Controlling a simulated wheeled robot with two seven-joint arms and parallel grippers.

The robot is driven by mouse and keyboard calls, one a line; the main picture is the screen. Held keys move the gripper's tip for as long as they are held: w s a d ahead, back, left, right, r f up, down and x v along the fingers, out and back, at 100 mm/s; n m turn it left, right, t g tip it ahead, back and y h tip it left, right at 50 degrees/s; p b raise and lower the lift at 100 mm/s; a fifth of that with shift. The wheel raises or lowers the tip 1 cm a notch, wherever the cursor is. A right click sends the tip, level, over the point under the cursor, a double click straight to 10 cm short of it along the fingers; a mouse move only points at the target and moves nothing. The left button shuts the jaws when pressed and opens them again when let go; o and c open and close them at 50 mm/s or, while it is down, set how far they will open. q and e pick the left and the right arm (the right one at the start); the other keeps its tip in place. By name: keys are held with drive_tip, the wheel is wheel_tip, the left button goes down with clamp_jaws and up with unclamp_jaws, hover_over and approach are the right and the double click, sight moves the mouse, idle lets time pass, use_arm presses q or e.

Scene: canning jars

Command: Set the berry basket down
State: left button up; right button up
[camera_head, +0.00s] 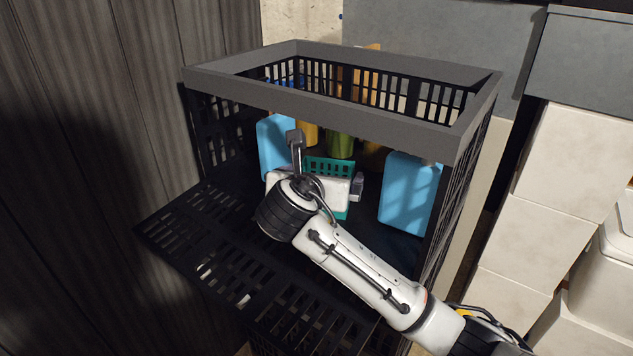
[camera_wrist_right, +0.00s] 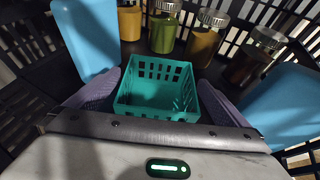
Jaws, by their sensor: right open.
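The berry basket (camera_head: 330,167) is a small teal slatted box inside the dark crate, partly hidden behind my right gripper. In the right wrist view, the basket (camera_wrist_right: 157,92) looks upright and empty, with its open top showing. My right gripper (camera_head: 325,187) reaches in through the crate's open front. Its two grey-purple fingers stand apart, one on each side of the basket, in the wrist view. The fingers are open; whether either touches the basket wall is unclear. The basket's underside is hidden. My left gripper is not in view.
The crate (camera_head: 330,110) has a grey rim and a lowered slatted front panel (camera_head: 230,265). Blue containers stand left (camera_head: 275,150) and right (camera_head: 408,195) of the basket. Several lidded jars (camera_wrist_right: 163,30) stand behind it. Pale boxes (camera_head: 565,170) are outside at right.

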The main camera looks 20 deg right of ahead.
drive_tip(key=v, duration=1)
drive_tip(key=shift+s+a+r, duration=0.15)
drive_tip(key=shift+s+r, duration=0.05)
drive_tip(key=shift+s, duration=0.1)
idle(0.5)
